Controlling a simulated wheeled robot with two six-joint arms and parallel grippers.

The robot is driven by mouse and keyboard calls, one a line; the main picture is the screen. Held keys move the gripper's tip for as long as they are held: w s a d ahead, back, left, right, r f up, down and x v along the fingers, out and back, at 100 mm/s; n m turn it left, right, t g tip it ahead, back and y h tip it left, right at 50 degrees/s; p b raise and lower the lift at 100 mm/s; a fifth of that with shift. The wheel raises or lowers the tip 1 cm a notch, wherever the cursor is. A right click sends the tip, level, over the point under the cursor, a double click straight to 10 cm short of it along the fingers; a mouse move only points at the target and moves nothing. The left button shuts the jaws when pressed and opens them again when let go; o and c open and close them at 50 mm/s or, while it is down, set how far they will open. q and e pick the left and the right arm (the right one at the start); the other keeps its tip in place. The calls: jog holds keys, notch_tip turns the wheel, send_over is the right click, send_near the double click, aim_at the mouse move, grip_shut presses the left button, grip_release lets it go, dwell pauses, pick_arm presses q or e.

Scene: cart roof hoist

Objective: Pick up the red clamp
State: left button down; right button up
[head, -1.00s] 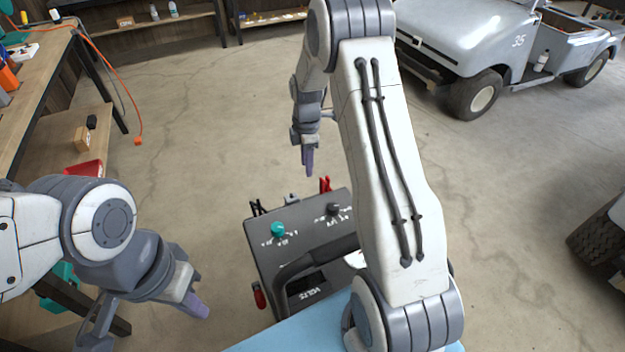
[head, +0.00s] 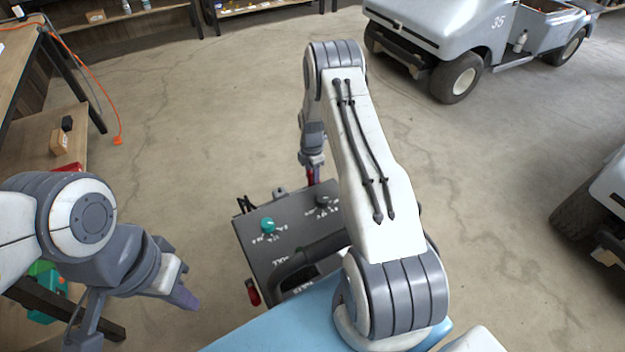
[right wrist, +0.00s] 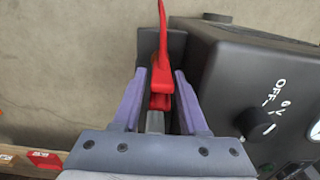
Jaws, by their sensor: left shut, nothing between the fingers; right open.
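The red clamp (right wrist: 161,75) is upright at the edge of the dark charger box (right wrist: 225,75) in the right wrist view. My right gripper (right wrist: 160,92) is open, with its purple fingers on either side of the clamp and a gap showing at each side. In the head view my right gripper (head: 312,174) is at the far edge of the charger box (head: 262,250), with a bit of red at its fingers; my arm hides part of it. My left gripper (head: 188,298) is shut and empty, to the left of the box.
Another red clamp or handle (head: 252,292) hangs at the box's left side. A light blue surface (head: 265,325) is in front. A workbench (head: 40,140) stands at left, and a grey cart (head: 460,40) behind at right. The floor between is clear.

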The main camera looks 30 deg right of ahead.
jog(key=shift+f, duration=0.5)
grip_shut()
dwell(1.1)
